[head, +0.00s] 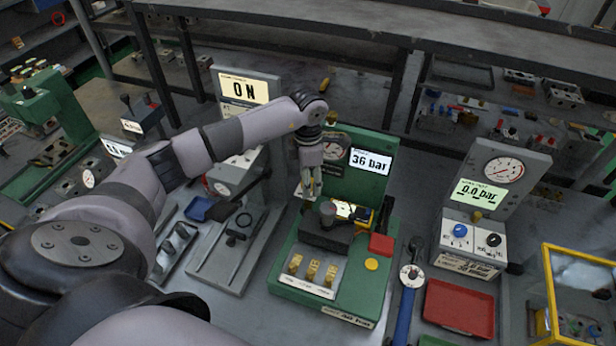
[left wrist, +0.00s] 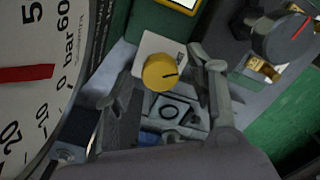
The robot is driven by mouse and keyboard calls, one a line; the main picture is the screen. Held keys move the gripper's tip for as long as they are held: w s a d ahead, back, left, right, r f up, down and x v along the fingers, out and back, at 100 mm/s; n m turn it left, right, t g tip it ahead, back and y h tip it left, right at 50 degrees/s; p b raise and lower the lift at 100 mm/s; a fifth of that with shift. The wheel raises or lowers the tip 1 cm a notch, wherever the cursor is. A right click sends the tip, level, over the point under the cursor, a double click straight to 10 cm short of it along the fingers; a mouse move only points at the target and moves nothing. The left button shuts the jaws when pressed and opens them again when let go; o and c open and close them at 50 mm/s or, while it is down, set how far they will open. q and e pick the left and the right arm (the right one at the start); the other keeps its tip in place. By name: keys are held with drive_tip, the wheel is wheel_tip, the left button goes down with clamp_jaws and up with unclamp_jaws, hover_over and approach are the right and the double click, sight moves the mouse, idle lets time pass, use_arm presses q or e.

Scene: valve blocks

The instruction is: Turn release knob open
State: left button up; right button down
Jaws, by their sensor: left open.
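The green valve station (head: 375,222) stands mid-bench, with a lit display reading 36 bar (head: 370,162) and a round gauge (head: 334,148). My left gripper (head: 309,188) points down in front of its upright panel. In the left wrist view a yellow knob (left wrist: 160,72) with a dark pointer line sits on a white plate, between the open fingers of my left gripper (left wrist: 166,80). I see gaps, and cannot tell whether either finger touches it. In the head view my gripper hides this knob. A dark knob with a red line (left wrist: 284,38) is nearby; it shows in the head view (head: 328,209).
Brass fittings (head: 313,270), a red block (head: 381,244) and a yellow button (head: 371,264) are on the station's base. To the right are a blue-handled wrench (head: 405,308), a red tray (head: 459,307) and a 0.0 bar station (head: 482,192). An ON display (head: 244,89) stands behind my arm.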

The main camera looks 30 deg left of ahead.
use_arm(q)
drive_tip(key=shift+c, duration=0.2)
drive_tip(key=c, duration=1.1)
drive_tip(key=shift+f+m+b, duration=0.15)
drive_tip(key=shift+m+b, duration=0.25)
drive_tip(key=shift+b, duration=0.25)
drive_tip(key=m+b, duration=0.5)
drive_tip(key=b, duration=0.1)
drive_tip(key=shift+m, duration=0.3)
drive_tip(key=m+b, duration=0.3)
drive_tip(key=m, duration=0.1)
drive_tip(key=shift+b, duration=0.3)
drive_tip(key=shift+m+b, duration=0.85)
drive_tip(key=shift+m, duration=0.85)
drive_tip(key=shift+r, duration=0.2)
